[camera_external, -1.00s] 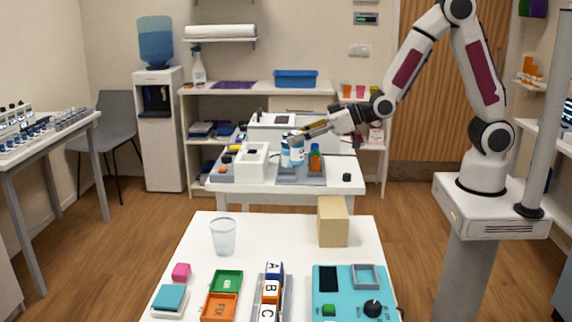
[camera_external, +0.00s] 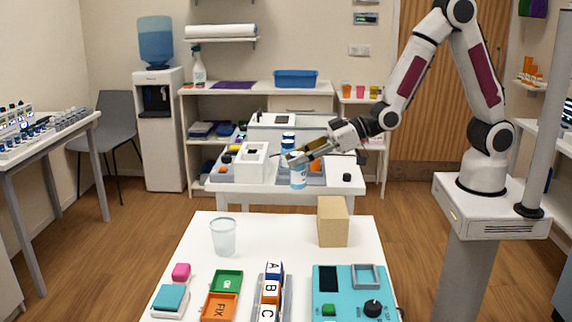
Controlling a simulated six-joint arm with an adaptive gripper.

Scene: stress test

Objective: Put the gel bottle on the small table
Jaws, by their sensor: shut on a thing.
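Another blue and white bottle (camera_external: 288,144) stands farther back, partly hidden by my gripper. A front white table (camera_external: 275,232) is nearer the camera; I cannot tell which table is the small one.
The front table bears a clear cup (camera_external: 223,238), a wooden block (camera_external: 333,222), lettered blocks (camera_external: 271,291), coloured trays (camera_external: 226,281) and a teal device (camera_external: 350,300). Its middle is partly clear. A white box (camera_external: 250,163) and a black knob (camera_external: 347,177) are on the rear table.

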